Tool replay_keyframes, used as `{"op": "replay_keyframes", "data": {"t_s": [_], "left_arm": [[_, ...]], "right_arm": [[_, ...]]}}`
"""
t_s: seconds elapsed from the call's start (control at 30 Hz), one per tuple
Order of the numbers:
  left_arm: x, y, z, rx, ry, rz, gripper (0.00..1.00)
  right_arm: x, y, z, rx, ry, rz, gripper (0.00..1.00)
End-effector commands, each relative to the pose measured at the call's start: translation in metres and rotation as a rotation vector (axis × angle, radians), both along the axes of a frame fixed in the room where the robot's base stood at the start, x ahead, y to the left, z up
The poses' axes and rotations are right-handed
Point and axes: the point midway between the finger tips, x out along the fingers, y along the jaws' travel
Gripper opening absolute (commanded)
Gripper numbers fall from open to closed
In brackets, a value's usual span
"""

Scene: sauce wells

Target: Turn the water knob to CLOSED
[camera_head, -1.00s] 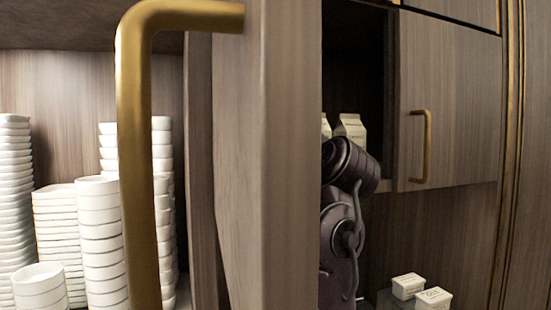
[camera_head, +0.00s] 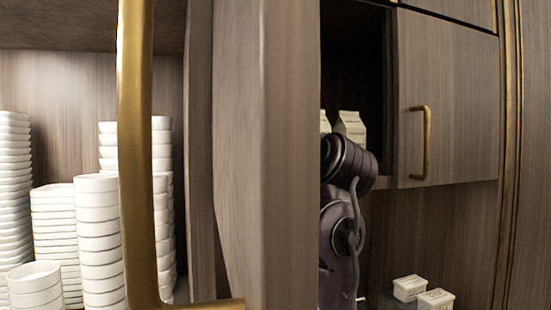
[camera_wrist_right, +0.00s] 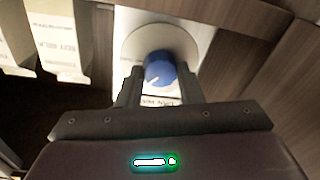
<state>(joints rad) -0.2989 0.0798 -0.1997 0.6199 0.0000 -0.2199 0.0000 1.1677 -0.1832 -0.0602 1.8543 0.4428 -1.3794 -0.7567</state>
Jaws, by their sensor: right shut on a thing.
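The water knob (camera_wrist_right: 159,70) is blue with a white pointer mark. It sits on a round pale plate (camera_wrist_right: 160,34) in the right wrist view. My right gripper (camera_wrist_right: 157,82) is shut on the knob, one dark finger on each side of it. The pointer mark slants toward the lower left. A label below the knob is partly covered and I cannot read it. The head view shows part of my right arm behind the cabinet door, but not the gripper or the knob. My left gripper is in neither view.
An open cabinet door (camera_head: 290,160) with a brass handle (camera_head: 133,150) stands close in front of the head camera. Stacks of white bowls (camera_head: 98,240) stand at left. White cartons (camera_head: 350,126) and small lidded boxes (camera_head: 409,288) are at right.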

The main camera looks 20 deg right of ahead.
Motion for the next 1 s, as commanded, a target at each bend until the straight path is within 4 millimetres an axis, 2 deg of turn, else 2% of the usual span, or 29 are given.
{"op": "replay_keyframes", "data": {"t_s": [0.6,1.0], "left_arm": [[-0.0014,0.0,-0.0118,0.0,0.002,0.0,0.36],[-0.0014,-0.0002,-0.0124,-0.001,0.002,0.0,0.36]], "right_arm": [[-0.0007,0.0002,0.0012,0.574,0.013,-0.002,0.1],[-0.0009,0.0002,0.0016,0.828,0.021,0.0,0.1]]}}
